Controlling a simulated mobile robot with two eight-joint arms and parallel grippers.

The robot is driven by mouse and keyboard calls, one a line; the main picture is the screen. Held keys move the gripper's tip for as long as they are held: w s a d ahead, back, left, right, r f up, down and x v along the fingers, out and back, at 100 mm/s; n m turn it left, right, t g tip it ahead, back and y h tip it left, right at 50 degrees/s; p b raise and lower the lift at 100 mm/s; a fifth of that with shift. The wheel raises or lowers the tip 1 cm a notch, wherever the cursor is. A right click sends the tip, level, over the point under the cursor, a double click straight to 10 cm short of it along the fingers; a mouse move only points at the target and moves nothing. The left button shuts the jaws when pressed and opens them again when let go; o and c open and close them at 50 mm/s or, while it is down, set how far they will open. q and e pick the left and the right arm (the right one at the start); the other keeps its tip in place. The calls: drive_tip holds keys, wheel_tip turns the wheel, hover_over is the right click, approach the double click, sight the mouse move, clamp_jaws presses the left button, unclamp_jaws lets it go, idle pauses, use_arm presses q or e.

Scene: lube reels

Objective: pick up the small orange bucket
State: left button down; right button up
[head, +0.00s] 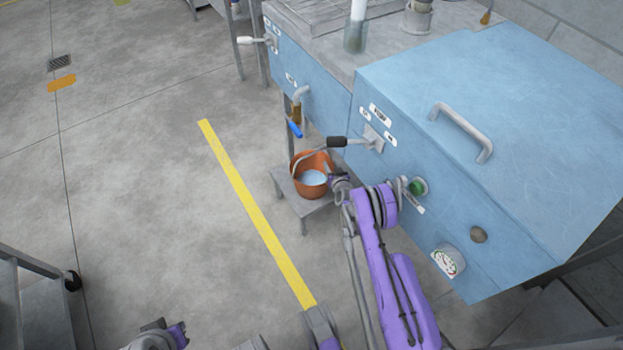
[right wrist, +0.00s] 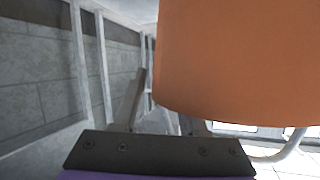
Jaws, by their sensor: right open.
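The small orange bucket (head: 309,191) stands upright on a low grey stand in the head view, with something pale blue-white inside. Its thin grey handle arcs over the left side of the rim. My right gripper (head: 334,172) is open at the bucket's right side, close to the rim; whether it touches is hidden. In the right wrist view the bucket's orange wall (right wrist: 235,60) fills the upper right, very near the dark gripper part (right wrist: 160,153). Only pieces of my own body show at the bottom of the head view; I cannot make out my left gripper.
The low stand (head: 303,208) sits against the blue machine (head: 440,200). A tap with a blue lever (head: 294,129) and a black-gripped lever (head: 338,142) stick out above the bucket. A grey cart (head: 35,290) is at lower left.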

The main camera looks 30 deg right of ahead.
drive_tip(key=shift+w, duration=0.2)
clamp_jaws()
idle(1.3)
